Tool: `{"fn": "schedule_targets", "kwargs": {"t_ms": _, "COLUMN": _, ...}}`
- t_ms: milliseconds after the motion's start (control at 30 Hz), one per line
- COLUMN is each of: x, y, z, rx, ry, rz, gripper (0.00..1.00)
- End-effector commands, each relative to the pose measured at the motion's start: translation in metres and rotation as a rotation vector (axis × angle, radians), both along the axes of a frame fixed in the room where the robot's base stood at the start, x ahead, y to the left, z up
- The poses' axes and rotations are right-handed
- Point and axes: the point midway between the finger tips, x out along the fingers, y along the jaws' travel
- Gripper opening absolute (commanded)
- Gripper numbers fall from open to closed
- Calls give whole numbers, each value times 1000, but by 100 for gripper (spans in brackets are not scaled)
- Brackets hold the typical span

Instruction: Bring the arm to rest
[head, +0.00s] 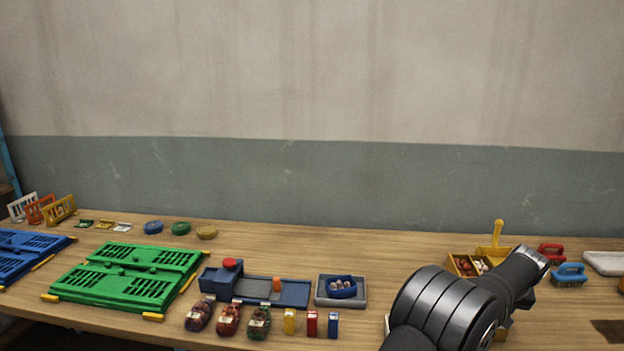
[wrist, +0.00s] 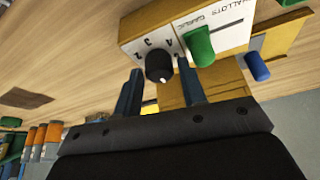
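My gripper (wrist: 158,84) shows in the wrist view with its two fingers apart and nothing held between them. A black round knob (wrist: 158,67) with a white mark sits just beyond the fingertips, on a white panel (wrist: 232,22) lettered for shallots and garlic. I cannot tell whether a finger touches the panel. In the head view my arm reaches in from the lower right, and the gripper itself is hidden behind it. A yellow divided box (head: 462,266) with red and white contents stands just left of the arm's far end.
A green knob (wrist: 198,46) and a blue knob (wrist: 257,67) are near the black one. Red (head: 551,253) and blue (head: 570,274) handled brushes lie right of the arm. Filled net sacks (head: 229,319), a blue device (head: 256,289) and a green panel (head: 130,275) occupy the left.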

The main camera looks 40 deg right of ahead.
Motion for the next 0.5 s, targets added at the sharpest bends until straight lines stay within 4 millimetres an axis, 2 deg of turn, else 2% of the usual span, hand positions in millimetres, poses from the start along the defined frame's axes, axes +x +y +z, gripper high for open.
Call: {"fn": "schedule_targets", "kwargs": {"t_ms": 500, "x": -1, "y": 1, "z": 4, "rx": -1, "ry": 0, "rz": -9, "gripper": 38}}
